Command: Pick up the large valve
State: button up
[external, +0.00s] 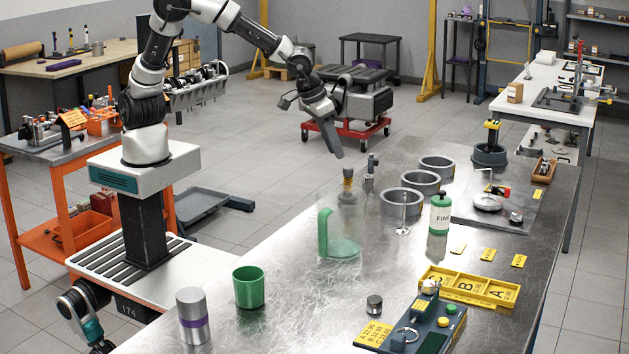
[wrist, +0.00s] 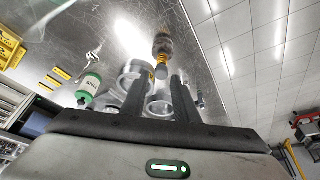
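A slim metal valve (external: 403,229) stands on its round head with its stem up, on the metal bench in front of the grey rings. I take it to be the large valve; its size is hard to compare. A small metal piece in the wrist view (wrist: 94,53), left of my fingers, looks like the same valve.
A brush-like piece with an amber band (external: 347,186) stands near the bench edge and shows ahead of my fingers (wrist: 162,45). Several grey rings (external: 402,202), a green-capped bottle (external: 440,217) and a green stand (external: 324,233) surround the valve. Bench (external: 290,290) has clear front patches.

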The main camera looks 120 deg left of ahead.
jog(key=w+d+r+m+t+h+b, duration=0.1)
jog(key=w+d+m+h+b, duration=0.1)
jog(key=w+m, duration=0.5)
jog(key=w+d+r+m+t+h+b, duration=0.15)
jog(key=w+m, duration=0.25)
jog(key=w, duration=0.6)
send_over(403, 227)
jog(key=s, duration=0.2)
notch_tip(403, 227, down, 10)
jog(key=shift+g+h, duration=0.25)
jog(key=shift+g, duration=0.1)
jog(key=shift+a+x, duration=0.15)
jog(key=shift+x, duration=1.25)
jog(key=shift+a+x, duration=0.2)
jog(key=shift+x, duration=1.2)
jog(key=shift+s+f, duration=0.1)
jog(key=shift+s, duration=0.05)
jog(key=shift+c, duration=0.4)
grip_shut()
